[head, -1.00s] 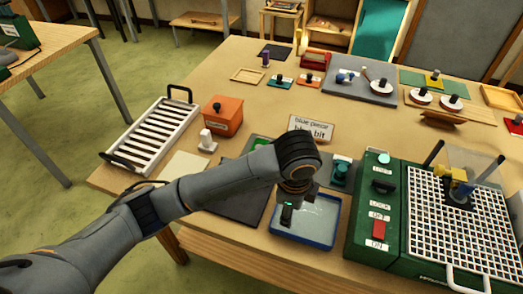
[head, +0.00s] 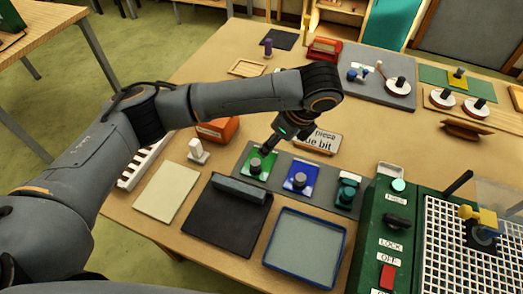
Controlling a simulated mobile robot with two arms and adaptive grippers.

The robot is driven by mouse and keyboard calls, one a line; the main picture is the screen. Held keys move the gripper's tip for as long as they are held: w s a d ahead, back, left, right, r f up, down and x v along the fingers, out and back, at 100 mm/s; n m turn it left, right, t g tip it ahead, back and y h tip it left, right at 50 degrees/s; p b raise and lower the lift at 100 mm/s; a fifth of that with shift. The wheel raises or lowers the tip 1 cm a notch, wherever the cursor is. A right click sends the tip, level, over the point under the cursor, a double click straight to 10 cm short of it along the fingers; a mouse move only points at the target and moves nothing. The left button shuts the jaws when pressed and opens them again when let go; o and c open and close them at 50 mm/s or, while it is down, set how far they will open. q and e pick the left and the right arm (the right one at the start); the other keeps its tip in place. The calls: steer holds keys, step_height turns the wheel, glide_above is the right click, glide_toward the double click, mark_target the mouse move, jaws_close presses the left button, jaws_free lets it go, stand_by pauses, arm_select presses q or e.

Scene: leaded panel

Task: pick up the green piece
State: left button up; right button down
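The green piece (head: 249,169) is a flat glossy square with a grey knob. It lies at the left end of a dark grey strip (head: 324,186), beside a blue square piece (head: 291,187) with a similar knob. My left gripper (head: 268,148) points down just above the green piece's knob and partly covers the piece's far side. Whether its fingers touch the knob, and whether they are open, I cannot tell. My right gripper is not in view.
A teal knobbed thing (head: 347,191) sits at the strip's right end. In front are a dark mat (head: 222,231) and a blue-rimmed tray (head: 305,251). A small sign (head: 325,140) stands behind the strip. A green machine (head: 377,222) with a white grid is at right.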

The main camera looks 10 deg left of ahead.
mark_target(255, 161)
arm_select(q)
steer(key=x, duration=0.7)
steer(key=shift+s+a+f, duration=0.25)
steer(key=shift+s, duration=0.05)
steer(key=shift+w+a+f+p, duration=0.1)
steer(key=shift+f+p, duration=0.15)
steer(key=shift+p, duration=0.05)
steer(key=p+x, duration=0.1)
steer(key=x, duration=0.1)
steer(key=p+x, duration=0.1)
steer(key=x, duration=0.1)
steer(key=shift+a, duration=0.35)
steer(key=shift+a+f, duration=0.1)
steer(key=shift+f, duration=0.35)
steer(key=shift+c, duration=0.5)
jaws_close()
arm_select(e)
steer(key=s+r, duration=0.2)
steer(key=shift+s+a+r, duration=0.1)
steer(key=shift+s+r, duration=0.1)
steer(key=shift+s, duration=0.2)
